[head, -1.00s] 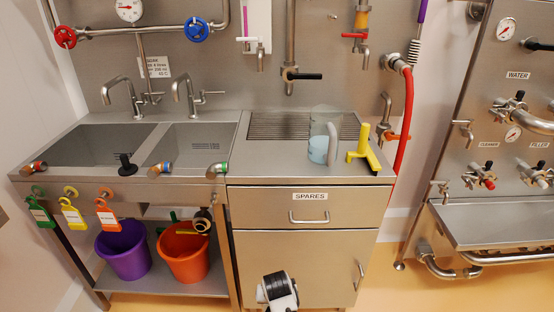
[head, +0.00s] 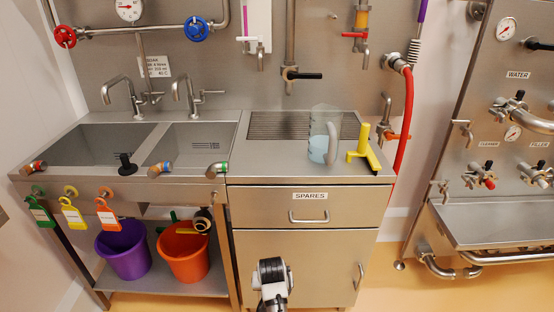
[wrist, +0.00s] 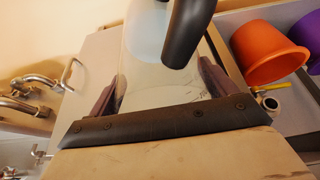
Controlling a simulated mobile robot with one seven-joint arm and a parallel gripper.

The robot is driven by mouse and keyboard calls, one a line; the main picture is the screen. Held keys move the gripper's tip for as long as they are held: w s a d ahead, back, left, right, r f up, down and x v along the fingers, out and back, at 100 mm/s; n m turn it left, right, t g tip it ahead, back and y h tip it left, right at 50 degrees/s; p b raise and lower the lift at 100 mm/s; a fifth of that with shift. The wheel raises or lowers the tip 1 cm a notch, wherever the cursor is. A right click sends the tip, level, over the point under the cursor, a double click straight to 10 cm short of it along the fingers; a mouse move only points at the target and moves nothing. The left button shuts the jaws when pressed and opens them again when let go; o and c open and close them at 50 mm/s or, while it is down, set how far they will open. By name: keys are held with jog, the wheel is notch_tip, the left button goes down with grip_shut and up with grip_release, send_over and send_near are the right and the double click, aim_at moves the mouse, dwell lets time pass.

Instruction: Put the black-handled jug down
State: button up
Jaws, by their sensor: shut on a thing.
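In the wrist view my gripper (wrist: 160,88) is shut on the black-handled jug (wrist: 150,68). The jug is clear-walled and sits between the two dark fingers. Its thick black handle (wrist: 190,30) shows at the top, with pale liquid beside it. The jug's far end is cut off by the frame's top edge. The head view shows neither the held jug nor my fingers, only a black-and-white part of my arm at the bottom. Another clear jug (head: 319,148), with a grey handle and pale blue liquid, stands on the counter (head: 270,165).
A yellow tool (head: 362,153) stands right of the grey-handled jug, near a red hose (head: 405,120). A drain grille (head: 280,124) lies behind it. The counter's left front part is bare. Two sinks (head: 105,145) lie left. Orange (head: 182,258) and purple (head: 124,250) buckets stand below.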

jog(key=s+d+f, duration=0.1)
jog(key=s+f, duration=0.6)
jog(key=f, duration=0.1)
jog(key=shift+d+f, duration=0.15)
jog(key=shift+d, duration=0.05)
jog(key=shift+a, duration=0.1)
dwell(0.6)
